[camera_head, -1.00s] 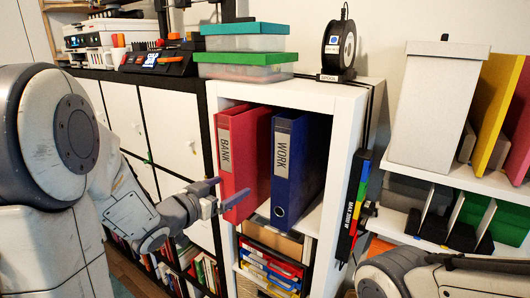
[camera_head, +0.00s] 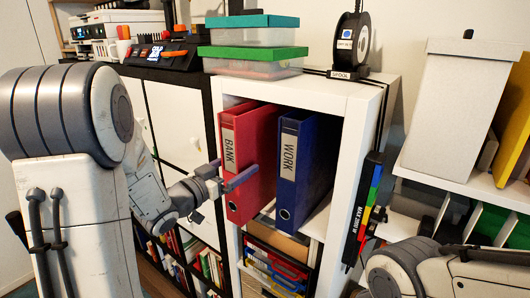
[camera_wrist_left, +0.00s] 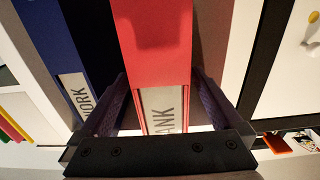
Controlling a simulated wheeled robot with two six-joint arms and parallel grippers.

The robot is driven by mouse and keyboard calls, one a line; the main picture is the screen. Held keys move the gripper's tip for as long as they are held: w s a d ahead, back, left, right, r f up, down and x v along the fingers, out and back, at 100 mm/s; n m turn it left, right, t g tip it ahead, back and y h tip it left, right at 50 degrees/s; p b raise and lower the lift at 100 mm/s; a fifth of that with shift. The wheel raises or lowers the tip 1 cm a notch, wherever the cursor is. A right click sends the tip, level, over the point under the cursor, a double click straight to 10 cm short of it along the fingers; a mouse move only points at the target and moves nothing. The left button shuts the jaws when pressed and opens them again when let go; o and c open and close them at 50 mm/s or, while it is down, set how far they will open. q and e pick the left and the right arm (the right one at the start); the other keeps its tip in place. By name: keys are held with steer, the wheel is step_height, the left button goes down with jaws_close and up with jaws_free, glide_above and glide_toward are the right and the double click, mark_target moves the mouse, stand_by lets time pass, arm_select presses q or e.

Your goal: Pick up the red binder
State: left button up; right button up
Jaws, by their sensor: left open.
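The red binder (camera_head: 255,155), labelled BANK, stands upright in the upper compartment of the white shelf. It shows large in the left wrist view (camera_wrist_left: 155,50). My left gripper (camera_head: 228,176) is open at the front of its spine, with the jaws pointing towards the shelf. In the left wrist view, one finger is on each side of the red spine, with the BANK label between them. I cannot tell whether either finger touches it. The right gripper is out of view; only part of my right arm shows at the lower right.
A blue binder (camera_head: 304,165) labelled WORK stands close on the right of the red one. The white shelf wall (camera_head: 348,170) bounds the compartment on the right. Plastic boxes (camera_head: 250,62) and a black spool (camera_head: 352,40) sit on top. A power strip (camera_head: 364,210) hangs on its side.

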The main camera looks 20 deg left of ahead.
mark_target(264, 155)
arm_select(q)
steer(key=p+x, duration=0.3)
steer(key=x, duration=0.2)
steer(key=shift+r, duration=0.1)
steer(key=shift+w+d, duration=0.1)
steer(key=shift+w, duration=0.2)
jaws_close()
